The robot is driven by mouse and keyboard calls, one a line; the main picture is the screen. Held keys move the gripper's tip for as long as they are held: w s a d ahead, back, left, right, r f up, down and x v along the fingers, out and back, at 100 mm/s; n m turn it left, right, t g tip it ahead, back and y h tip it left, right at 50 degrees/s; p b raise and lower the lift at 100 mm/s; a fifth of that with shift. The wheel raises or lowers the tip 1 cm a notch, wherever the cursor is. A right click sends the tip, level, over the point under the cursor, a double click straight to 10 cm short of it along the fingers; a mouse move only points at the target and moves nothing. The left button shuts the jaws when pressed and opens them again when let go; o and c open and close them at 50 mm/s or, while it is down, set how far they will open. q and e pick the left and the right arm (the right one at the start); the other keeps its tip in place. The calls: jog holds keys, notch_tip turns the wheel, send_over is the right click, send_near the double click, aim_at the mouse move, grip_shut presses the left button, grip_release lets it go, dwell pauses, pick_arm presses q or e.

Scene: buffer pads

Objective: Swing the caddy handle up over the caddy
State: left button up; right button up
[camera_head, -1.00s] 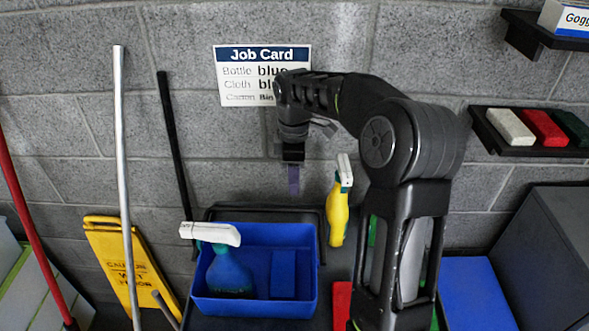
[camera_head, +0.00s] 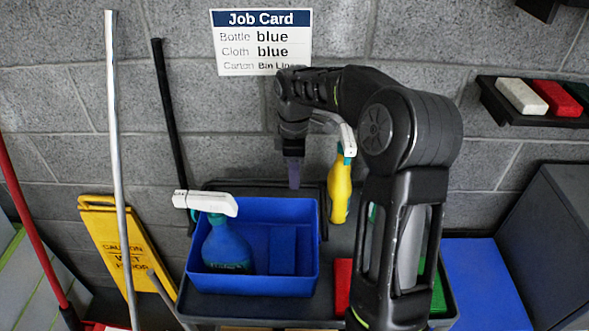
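The blue caddy (camera_head: 300,284) stands on a dark cart top. A blue spray bottle (camera_head: 228,250) with a white head and a blue cloth block (camera_head: 284,250) are inside it. A thin dark bar, which looks like the caddy handle (camera_head: 325,215), shows behind the back rim and down the right side; it is hard to separate from the dark cart. My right gripper (camera_head: 293,182) points down above the caddy's back rim, close to the bar. Its fingers are seen edge-on, so neither their opening nor contact with the bar is clear. My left gripper is out of view.
A yellow spray bottle (camera_head: 340,190) stands behind and right of the caddy. My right arm hides part of the cart's right side, where a red block (camera_head: 342,285) shows. Poles and a yellow floor sign (camera_head: 125,245) stand at left. A job card (camera_head: 261,42) hangs on the wall.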

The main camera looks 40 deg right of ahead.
jog(key=shift+f+b, duration=0.6)
jog(key=shift+f, duration=0.85)
jog(key=c, duration=0.7)
jog(key=shift+s+a+r+p, duration=0.1)
jog(key=shift+r+p, duration=1.2)
jog(key=shift+r, duration=0.5)
jog(key=r, duration=0.1)
jog(key=r+p, duration=0.2)
jog(key=shift+s+a, duration=0.35)
jog(key=shift+s, duration=0.05)
